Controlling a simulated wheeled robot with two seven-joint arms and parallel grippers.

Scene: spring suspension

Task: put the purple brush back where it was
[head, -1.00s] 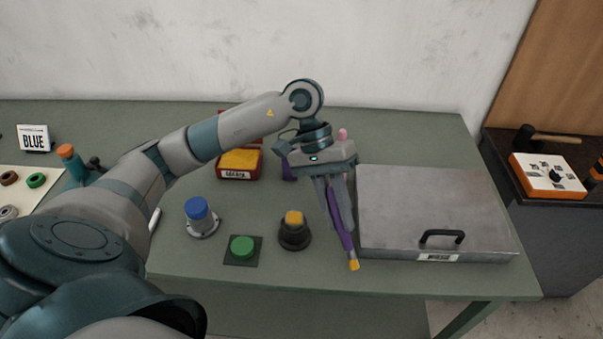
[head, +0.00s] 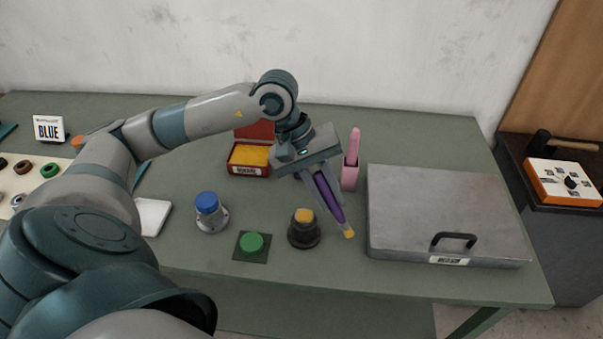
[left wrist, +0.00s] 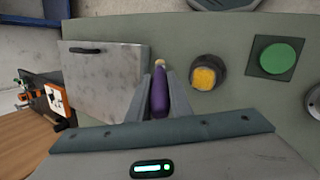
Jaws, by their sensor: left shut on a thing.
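My left gripper (head: 331,203) is shut on the purple brush (head: 327,197) and holds it above the table. The brush slants down to the right, with its yellow tip (head: 349,234) lowest, between the black-based yellow button and the metal case. In the left wrist view the purple brush (left wrist: 160,98) lies between the two fingers (left wrist: 158,82). A pink holder (head: 349,180) with a pink brush (head: 354,146) upright in it stands just right of the gripper. No purple holder shows now; the area behind my gripper is hidden. My right gripper is not in view.
The grey metal case (head: 445,208) stands at the right. A yellow button (head: 304,229), green button (head: 252,243) and blue-topped knob (head: 208,208) are in front. A red box (head: 247,171) with yellow contents is behind left. The back right of the table is clear.

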